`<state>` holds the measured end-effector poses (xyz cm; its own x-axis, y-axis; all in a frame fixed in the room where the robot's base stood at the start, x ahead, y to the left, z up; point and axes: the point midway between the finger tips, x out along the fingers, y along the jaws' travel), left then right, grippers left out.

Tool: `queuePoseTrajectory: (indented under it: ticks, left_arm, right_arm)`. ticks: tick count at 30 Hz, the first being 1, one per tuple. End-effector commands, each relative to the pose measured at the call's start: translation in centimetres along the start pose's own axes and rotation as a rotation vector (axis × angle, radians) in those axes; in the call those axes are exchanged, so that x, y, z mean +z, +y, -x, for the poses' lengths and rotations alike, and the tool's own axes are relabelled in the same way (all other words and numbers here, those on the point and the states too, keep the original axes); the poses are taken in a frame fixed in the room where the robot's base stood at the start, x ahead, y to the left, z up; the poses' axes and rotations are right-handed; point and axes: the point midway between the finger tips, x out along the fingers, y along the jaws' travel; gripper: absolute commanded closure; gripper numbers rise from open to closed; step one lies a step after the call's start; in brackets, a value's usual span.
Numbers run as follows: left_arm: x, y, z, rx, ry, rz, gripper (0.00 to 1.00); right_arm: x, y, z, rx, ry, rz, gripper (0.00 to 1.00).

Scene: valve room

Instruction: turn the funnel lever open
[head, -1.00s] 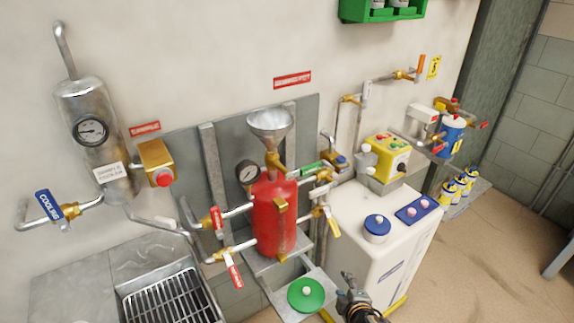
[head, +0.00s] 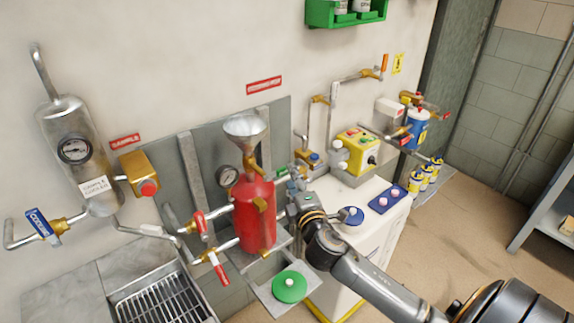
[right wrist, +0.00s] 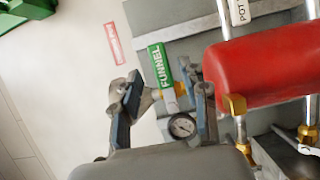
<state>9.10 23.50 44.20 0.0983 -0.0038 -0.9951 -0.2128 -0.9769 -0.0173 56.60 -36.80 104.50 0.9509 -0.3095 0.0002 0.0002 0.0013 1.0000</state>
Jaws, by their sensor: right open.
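The funnel lever is a green handle marked FUNNEL; in the right wrist view the lever (right wrist: 160,66) lies ahead of and partly between my fingers. In the head view a green part of it (head: 281,171) shows beside the red tank (head: 257,215), the rest hidden behind my gripper. My right gripper (head: 291,182) is at the right side of the tank. Its fingers (right wrist: 165,98) are open and apart around the lever's lower end; contact cannot be told. A metal funnel (head: 245,126) sits above the tank. My left gripper is not in view.
Red levers (head: 218,268) and pipes are left of the tank. A round gauge (right wrist: 182,126) shows between my fingers. A white cabinet (head: 350,240) with a yellow control box (head: 358,150) stands to the right. A green disc (head: 289,287) lies below.

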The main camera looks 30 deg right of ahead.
Motion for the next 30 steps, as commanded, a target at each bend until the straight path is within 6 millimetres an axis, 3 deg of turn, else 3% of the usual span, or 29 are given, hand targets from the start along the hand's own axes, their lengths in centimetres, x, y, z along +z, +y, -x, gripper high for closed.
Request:
queuePoseTrajectory:
  ticks: [3,9,20,27,30]
  left_arm:
    - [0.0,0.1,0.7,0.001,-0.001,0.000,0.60]
    - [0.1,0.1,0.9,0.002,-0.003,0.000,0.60]
    - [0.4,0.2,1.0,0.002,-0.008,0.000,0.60]
    - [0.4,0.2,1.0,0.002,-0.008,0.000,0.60]
    - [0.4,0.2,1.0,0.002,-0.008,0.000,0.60]
  right_arm:
    - [0.0,0.3,-2.4,0.002,-0.001,0.000,0.56]
    - [0.0,0.1,-4.5,0.000,0.000,-0.001,0.56]
    - [0.0,-0.1,-5.1,-0.001,0.001,-0.002,0.56]
    - [0.0,-0.1,-5.1,-0.001,0.001,-0.001,1.00]
    - [0.0,-0.1,-5.1,-0.001,0.000,-0.001,1.00]
